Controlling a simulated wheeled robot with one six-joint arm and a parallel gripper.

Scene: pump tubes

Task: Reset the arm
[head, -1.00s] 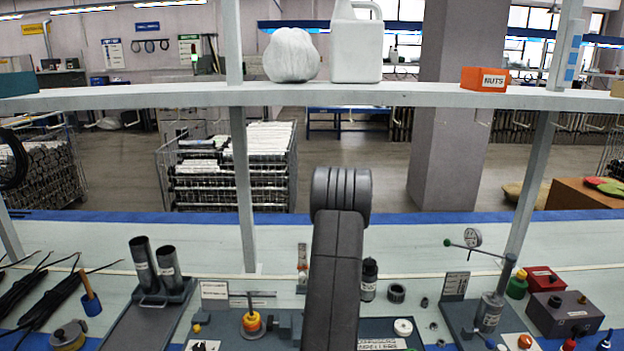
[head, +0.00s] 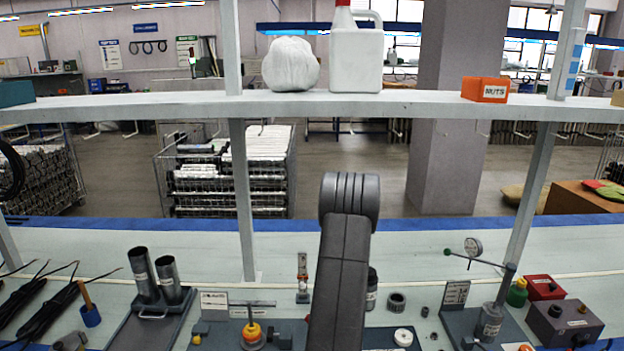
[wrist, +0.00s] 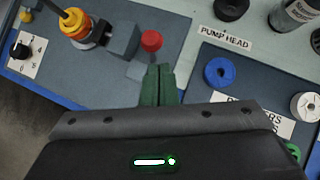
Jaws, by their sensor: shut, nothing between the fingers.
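My gripper (wrist: 158,84) shows in the wrist view as two dark green fingers pressed together, shut and empty. In the head view my dark grey arm rises in the middle of the bench. The gripper itself is hidden there behind the arm.
On the bench stand two dark tubes (head: 143,274) in a holder, a gauge stand (head: 489,322), a dark bottle (head: 371,290) and a grey box (head: 565,321). A white shelf (head: 420,103) with a jug (head: 356,60) and an orange nuts bin (head: 485,90) spans above.

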